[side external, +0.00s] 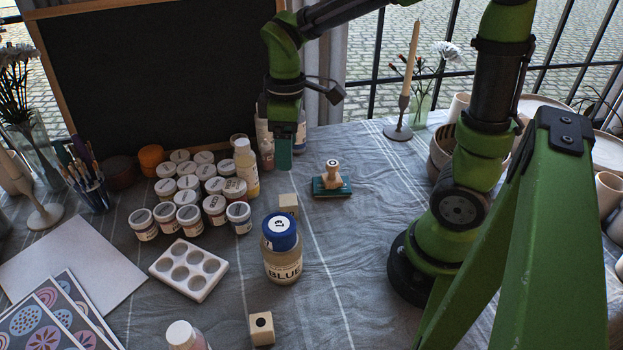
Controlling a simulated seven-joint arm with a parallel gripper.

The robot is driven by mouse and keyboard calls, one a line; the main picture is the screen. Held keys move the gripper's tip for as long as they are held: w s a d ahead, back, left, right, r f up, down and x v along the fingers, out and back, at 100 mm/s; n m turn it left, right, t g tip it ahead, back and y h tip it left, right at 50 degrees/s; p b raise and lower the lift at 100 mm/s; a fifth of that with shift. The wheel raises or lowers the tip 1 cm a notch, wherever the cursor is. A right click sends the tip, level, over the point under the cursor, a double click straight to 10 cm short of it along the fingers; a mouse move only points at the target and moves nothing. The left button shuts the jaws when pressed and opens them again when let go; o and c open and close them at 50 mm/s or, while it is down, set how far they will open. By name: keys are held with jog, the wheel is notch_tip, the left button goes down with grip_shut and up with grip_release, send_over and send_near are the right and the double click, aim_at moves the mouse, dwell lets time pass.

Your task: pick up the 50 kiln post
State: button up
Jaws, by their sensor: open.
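Two small cream blocks look like kiln posts; I cannot read a number on either. One block (288,203) stands mid-table behind the blue-capped bottle, which stands close in front of it. The other block (262,329) stands near the front, with a dark round mark on its top. My gripper (285,157) points down above the back of the table, behind the farther block and apart from it. One teal finger shows; the other is largely hidden. It is open and I see nothing held in it.
A blue-capped bottle (283,252) stands between the blocks. A stamp on a teal base (331,181) sits right of the farther block. Several paint jars (187,217) and a white palette (189,269) lie left. The cloth right of the bottle is clear.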

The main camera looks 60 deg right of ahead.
jog(key=n, duration=0.2)
send_near(288, 200)
notch_tip(288, 200, down, 6)
jog(key=shift+s+r, duration=0.15)
jog(key=shift+r, duration=0.05)
jog(key=shift+w+a+f, duration=0.1)
jog(key=shift+w+f, duration=0.1)
jog(key=shift+f, duration=1.2)
jog(key=shift+w+f, duration=0.15)
jog(key=shift+f, duration=1.3)
jog(key=c, duration=1.1)
jog(key=shift+r, duration=0.1)
jog(key=shift+c, duration=0.2)
